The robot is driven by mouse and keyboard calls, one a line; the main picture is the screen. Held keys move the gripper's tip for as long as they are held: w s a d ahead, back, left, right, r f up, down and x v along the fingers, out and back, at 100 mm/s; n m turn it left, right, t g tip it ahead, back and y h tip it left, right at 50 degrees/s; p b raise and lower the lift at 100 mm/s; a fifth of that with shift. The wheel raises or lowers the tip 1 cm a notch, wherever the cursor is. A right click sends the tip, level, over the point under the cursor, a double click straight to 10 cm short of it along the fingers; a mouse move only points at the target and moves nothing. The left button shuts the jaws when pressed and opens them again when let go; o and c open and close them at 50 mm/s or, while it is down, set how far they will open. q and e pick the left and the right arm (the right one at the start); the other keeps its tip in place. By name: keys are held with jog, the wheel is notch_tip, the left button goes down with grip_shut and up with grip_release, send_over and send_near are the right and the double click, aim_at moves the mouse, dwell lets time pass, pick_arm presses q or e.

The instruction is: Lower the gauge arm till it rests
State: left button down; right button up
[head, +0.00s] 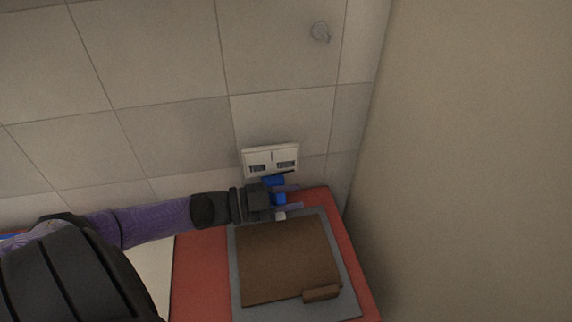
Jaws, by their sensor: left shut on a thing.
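My left gripper (290,197) reaches in from the left over the far end of a red-topped surface, its fingers pointing right. It is shut on a small blue part (280,199), which seems to belong to the gauge arm. Another blue piece (273,181) shows just behind the gripper, below the wall plate. A small pale piece (280,216) shows just in front of the fingers. The gripper hides most of the gauge arm, and I cannot tell whether it touches anything below. My right gripper is not in view.
A brown board (288,258) lies on a grey plate (344,272) on the red top (203,275), with a brown block (321,293) at its near edge. A white socket plate (271,160) is on the tiled wall behind. A plain wall (480,150) closes the right side.

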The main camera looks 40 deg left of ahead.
pick_arm(q)
jog(key=s+d+f+m, duration=0.1)
jog(key=m, duration=0.1)
jog(key=s+d+f+m, duration=0.1)
jog(key=f+m, duration=0.1)
jog(key=s+d+f+m, duration=0.1)
jog(key=f+m, duration=0.1)
jog(key=shift+d+f+b, duration=0.25)
jog(key=shift+d+b, duration=0.05)
jog(key=shift+b, duration=0.1)
jog(key=shift+s+d+f+m+b, duration=0.2)
jog(key=shift+f+m+b, duration=0.2)
jog(key=shift+f+m, duration=0.2)
jog(key=shift+s+d+f+m+b, duration=0.15)
jog(key=shift+f+m+b, duration=0.2)
jog(key=shift+f+m, duration=0.7)
jog(key=shift+m, duration=0.05)
jog(key=shift+c, duration=2.2)
grip_release()
jog(key=v, duration=0.9)
jog(key=shift+s+a, duration=0.2)
jog(key=shift+s, duration=0.15)
